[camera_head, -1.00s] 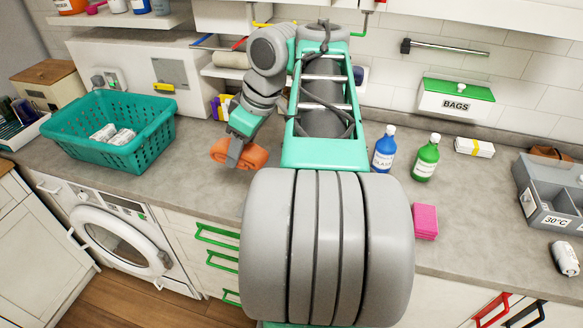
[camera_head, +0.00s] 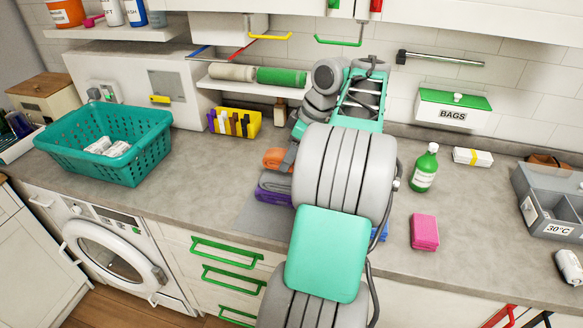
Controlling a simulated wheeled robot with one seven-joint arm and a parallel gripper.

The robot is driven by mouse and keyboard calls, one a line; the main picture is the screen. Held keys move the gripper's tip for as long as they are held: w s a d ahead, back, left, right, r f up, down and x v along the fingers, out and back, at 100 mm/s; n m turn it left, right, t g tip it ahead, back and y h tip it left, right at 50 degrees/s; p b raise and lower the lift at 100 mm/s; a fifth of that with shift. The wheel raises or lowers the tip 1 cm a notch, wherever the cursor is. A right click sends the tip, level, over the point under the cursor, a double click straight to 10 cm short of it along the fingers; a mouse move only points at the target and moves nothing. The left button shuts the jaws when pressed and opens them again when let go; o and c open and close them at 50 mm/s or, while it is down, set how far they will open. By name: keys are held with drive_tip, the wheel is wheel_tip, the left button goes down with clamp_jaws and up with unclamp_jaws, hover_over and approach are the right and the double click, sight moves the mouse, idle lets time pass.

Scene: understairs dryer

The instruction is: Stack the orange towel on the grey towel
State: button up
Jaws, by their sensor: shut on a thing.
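The orange towel (camera_head: 274,158) is a small rolled or folded bundle, held in my gripper (camera_head: 287,160), which is shut on it. My arm hides the right part of the towel and most of the gripper. The grey towel (camera_head: 273,182) lies folded on top of a purple towel (camera_head: 279,197), right of the middle of the counter's left half. The orange towel shows just above the grey towel in the picture. I cannot tell whether the two touch.
The stack is at a flat grey mat (camera_head: 262,216). A teal basket (camera_head: 108,145) with white items stands left. A yellow bin (camera_head: 236,122) is behind. Right of my arm are a green bottle (camera_head: 424,168), a pink block (camera_head: 424,232) and a grey crate (camera_head: 552,200).

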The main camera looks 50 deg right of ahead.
drive_tip(key=f, duration=0.2)
drive_tip(key=f+b, duration=0.1)
drive_tip(key=f, duration=0.1)
drive_tip(key=shift+w+d, duration=0.15)
drive_tip(key=shift+d, duration=0.25)
drive_tip(key=shift+f, duration=0.2)
drive_tip(key=o, duration=1.4)
drive_tip(key=shift+c, duration=0.2)
